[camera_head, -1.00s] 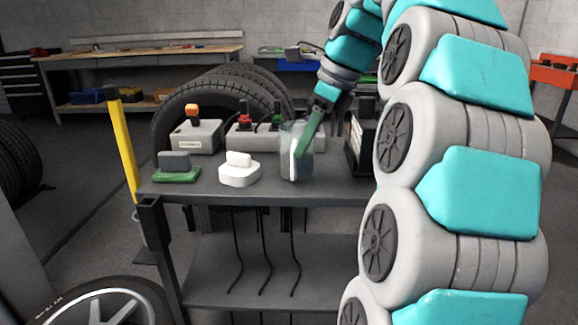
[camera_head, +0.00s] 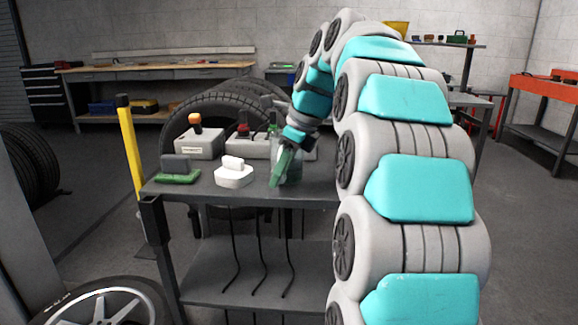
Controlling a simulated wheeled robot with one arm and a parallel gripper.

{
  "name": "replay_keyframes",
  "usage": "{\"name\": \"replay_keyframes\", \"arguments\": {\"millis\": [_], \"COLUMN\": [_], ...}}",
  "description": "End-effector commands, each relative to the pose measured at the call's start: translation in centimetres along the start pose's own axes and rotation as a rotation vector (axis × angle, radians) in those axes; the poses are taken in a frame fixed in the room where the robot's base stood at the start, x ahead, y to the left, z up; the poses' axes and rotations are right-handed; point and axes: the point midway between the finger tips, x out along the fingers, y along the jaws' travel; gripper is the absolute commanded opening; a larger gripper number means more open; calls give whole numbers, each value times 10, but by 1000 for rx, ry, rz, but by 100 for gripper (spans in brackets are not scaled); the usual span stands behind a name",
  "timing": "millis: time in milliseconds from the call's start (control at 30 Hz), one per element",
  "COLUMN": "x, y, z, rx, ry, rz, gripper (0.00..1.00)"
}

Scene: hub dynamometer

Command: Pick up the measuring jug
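The measuring jug (camera_head: 294,171) is a clear, see-through vessel standing on the dark cart top (camera_head: 312,197), right of the white block. My gripper (camera_head: 280,171) reaches down at the jug from above, with a green finger in front of the jug's left side. This finger hides part of the jug. The other finger does not show clearly, so I cannot tell whether the gripper is open or closed on the jug. The jug looks upright.
A white block (camera_head: 234,175) and a green-based grey block (camera_head: 177,170) stand left of the jug. Behind are grey boxes with an orange knob (camera_head: 195,120) and a red knob (camera_head: 242,130). A yellow post (camera_head: 130,147) rises at the cart's left.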

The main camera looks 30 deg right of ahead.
Motion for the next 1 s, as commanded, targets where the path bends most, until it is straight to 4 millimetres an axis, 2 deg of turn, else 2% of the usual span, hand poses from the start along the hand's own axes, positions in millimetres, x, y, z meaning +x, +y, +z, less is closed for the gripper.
{"name": "replay_keyframes", "arguments": {"millis": [33, 300, 1000], "x": [0, 0, 0], "y": [0, 0, 0], "z": [0, 0, 0], "rx": [0, 0, 0], "ry": [0, 0, 1], "rz": [0, 0, 0], "gripper": [29, 0, 0]}}
